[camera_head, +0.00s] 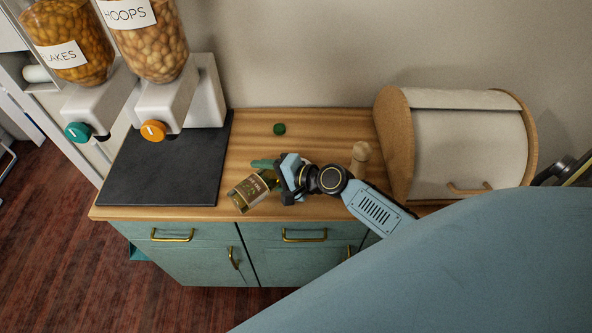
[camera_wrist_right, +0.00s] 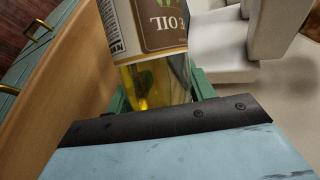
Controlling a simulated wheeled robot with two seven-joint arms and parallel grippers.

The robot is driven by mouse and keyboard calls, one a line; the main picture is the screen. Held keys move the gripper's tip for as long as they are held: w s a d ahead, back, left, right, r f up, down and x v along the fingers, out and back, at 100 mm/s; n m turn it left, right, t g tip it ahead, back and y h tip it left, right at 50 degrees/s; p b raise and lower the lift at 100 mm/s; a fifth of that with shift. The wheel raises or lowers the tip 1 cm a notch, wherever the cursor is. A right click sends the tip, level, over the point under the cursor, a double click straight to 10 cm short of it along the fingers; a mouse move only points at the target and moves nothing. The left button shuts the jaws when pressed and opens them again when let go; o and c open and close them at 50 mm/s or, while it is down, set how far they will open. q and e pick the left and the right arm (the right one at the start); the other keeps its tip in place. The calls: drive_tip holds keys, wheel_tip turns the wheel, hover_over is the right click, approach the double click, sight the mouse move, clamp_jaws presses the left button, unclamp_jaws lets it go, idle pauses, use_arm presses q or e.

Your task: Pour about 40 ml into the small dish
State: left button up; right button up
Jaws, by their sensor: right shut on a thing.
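An oil bottle (camera_head: 248,193) with a brown and white label and yellow-green contents is tilted well over above the wooden counter. It also shows in the right wrist view (camera_wrist_right: 150,30), where the label reads "OIL" upside down. My right gripper (camera_head: 272,173) is shut on the bottle, its green fingers on either side of it. The bottle's mouth is not clearly visible. A small round green thing (camera_head: 279,129) lies on the counter behind the gripper; I cannot tell whether it is a cap or a dish. No other small dish is visible. My left gripper is not in view.
A dark mat (camera_head: 160,172) lies on the left of the wooden counter (camera_head: 330,125), below two cereal dispensers (camera_head: 165,105). A wooden mill-like object (camera_head: 360,155) stands beside my right arm. A bread box (camera_head: 455,140) occupies the right end. The counter's back middle is mostly clear.

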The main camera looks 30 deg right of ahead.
drive_tip(key=shift+r, duration=0.1)
idle(0.4)
drive_tip(key=n+h+p, duration=0.1)
drive_tip(key=p, duration=0.2)
drive_tip(key=r+n+h+p, duration=0.1)
drive_tip(key=p, duration=0.3)
drive_tip(key=shift+d+n, duration=0.1)
drive_tip(key=shift+n, duration=0.2)
drive_tip(key=shift+f+h, duration=0.3)
drive_tip(key=shift+f, duration=0.05)
drive_tip(key=shift+r, duration=0.1)
drive_tip(key=shift+w+d+r+p, duration=0.1)
drive_tip(key=shift+r+p, duration=0.25)
drive_tip(key=shift+p, duration=0.3)
drive_tip(key=shift+n, duration=0.3)
drive_tip(key=shift+f, duration=0.1)
